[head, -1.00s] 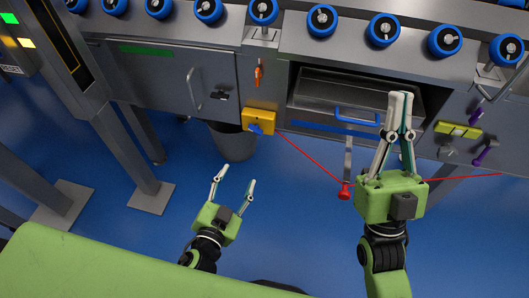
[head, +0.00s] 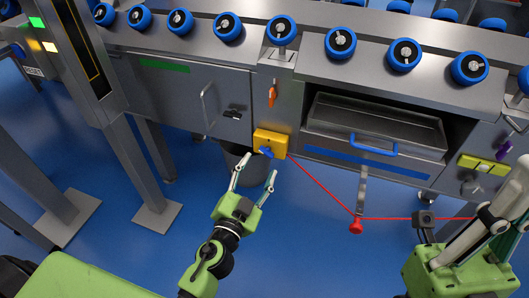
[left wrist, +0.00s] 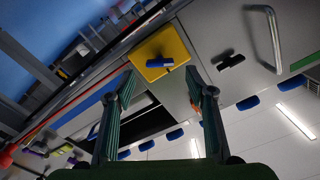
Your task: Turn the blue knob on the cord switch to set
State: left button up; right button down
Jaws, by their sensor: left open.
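The cord switch is a yellow box (head: 271,138) on the front of the steel machine, with a blue knob (head: 265,152) on it. A red cord (head: 322,188) runs from it down to the right. My left gripper (head: 255,178) is open and empty, just below and in front of the switch. In the left wrist view the yellow box (left wrist: 166,50) and its blue knob (left wrist: 160,62) lie ahead between the open fingers (left wrist: 162,82), apart from them. My right gripper (head: 505,205) is at the lower right, partly cut off by the frame edge, away from the switch.
An orange handle (head: 272,95) is above the switch. A door with a bar handle (head: 207,108) is to its left and an open bay with a blue-handled drawer (head: 373,148) to its right. A red knob (head: 356,227) hangs on the cord.

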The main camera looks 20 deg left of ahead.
aim_at(265, 154)
pick_arm(q)
jog(key=shift+w, duration=2.75)
jog(key=shift+d, duration=0.1)
jog(key=c, duration=1.1)
